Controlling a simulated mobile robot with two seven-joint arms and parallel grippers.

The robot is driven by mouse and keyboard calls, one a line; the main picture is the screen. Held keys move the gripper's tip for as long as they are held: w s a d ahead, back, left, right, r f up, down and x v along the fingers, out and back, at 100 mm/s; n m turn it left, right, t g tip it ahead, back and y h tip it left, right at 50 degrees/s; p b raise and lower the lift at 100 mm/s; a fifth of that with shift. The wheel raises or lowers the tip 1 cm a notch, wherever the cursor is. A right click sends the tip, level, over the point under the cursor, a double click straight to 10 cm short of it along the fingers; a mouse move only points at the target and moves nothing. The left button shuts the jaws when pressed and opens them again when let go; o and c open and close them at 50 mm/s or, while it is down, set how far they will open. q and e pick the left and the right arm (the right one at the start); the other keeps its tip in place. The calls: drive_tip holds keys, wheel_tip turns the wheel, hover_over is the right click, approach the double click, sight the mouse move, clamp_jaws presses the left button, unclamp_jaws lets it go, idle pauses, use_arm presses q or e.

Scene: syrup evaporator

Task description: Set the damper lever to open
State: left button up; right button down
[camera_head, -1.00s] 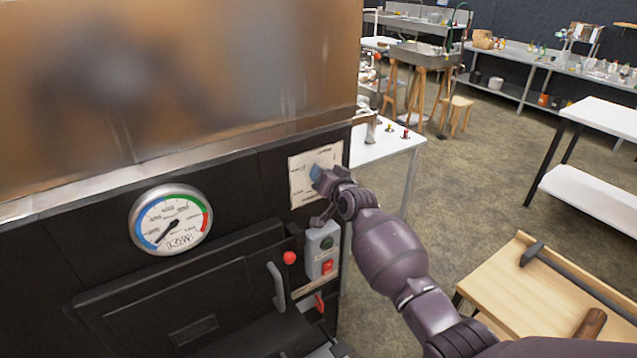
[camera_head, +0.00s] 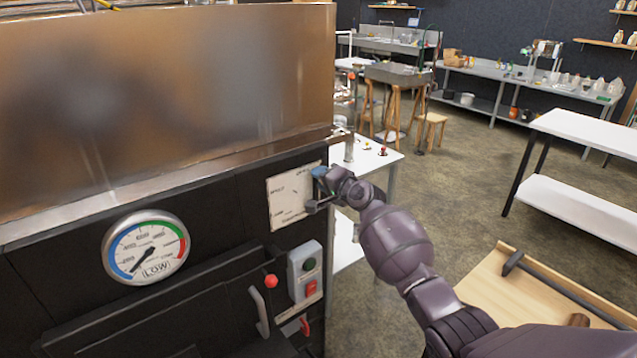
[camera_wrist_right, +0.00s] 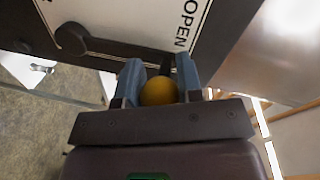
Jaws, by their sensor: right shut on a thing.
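The damper plate (camera_head: 290,196) is a pale panel with small dark print on the black front of the evaporator. In the right wrist view its word OPEN (camera_wrist_right: 188,24) shows beside the lever. The dark damper lever (camera_wrist_right: 120,47) runs from a round pivot (camera_wrist_right: 72,39) toward my fingers and ends in an orange-yellow knob (camera_wrist_right: 158,92). My right gripper (camera_wrist_right: 159,84) is shut on this knob, with a blue finger on either side. In the head view my right gripper (camera_head: 319,174) is at the plate's upper right edge and the knob is hidden. My left gripper is not in view.
A round gauge (camera_head: 146,247) marked LOW is left of the plate. A grey switch box (camera_head: 304,272), red knob (camera_head: 271,281) and door handle (camera_head: 259,311) lie below. A white side table (camera_head: 372,160) stands behind the gripper. A wooden table (camera_head: 500,292) is lower right.

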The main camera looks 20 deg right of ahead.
drive_tip(key=shift+d+r, duration=0.1)
drive_tip(key=shift+d, duration=0.05)
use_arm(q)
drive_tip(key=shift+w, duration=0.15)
use_arm(e)
drive_tip(key=c, duration=0.8)
unclamp_jaws()
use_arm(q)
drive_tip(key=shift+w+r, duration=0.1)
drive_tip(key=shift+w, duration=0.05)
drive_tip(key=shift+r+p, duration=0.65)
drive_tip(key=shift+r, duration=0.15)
use_arm(e)
drive_tip(key=shift+v, duration=5.35)
drive_tip(key=shift+d, duration=0.1)
